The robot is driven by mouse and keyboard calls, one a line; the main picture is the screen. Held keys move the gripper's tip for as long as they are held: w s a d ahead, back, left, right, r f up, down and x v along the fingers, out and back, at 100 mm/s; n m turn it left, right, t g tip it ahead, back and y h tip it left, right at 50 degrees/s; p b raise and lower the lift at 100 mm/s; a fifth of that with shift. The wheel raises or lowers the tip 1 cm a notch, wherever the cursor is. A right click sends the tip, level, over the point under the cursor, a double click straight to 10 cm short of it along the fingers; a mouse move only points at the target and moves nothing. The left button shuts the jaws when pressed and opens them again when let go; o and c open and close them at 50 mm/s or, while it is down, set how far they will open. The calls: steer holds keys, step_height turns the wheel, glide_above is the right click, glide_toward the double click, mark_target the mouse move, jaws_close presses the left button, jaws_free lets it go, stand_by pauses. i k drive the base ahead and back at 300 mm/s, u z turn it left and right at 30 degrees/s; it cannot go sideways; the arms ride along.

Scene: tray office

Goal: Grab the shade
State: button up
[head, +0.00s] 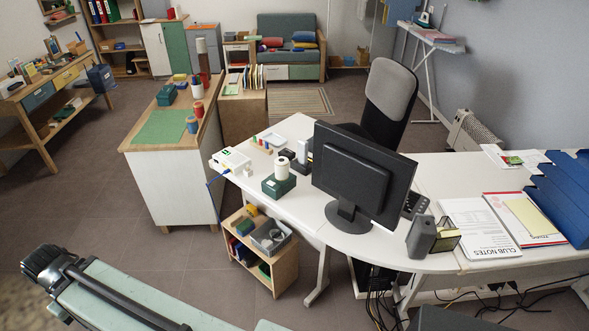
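I cannot make out anything that is clearly a shade in the head view. A white upright cylinder (282,168) stands on a dark green box (279,186) on the white desk, left of the monitor; I cannot tell whether it is a shade or a roll.
The white desk (296,213) holds a black monitor (362,177), a grey speaker (421,236) and papers (478,229). A black-grey chair (391,92) stands behind. A wooden-topped cabinet (172,188) and low shelf (286,268) stand left. Cables hang below. Floor is clear at left.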

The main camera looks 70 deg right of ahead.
mark_target(281, 163)
steer(key=z, duration=0.55)
steer(key=i, duration=1)
steer(key=u, duration=0.1)
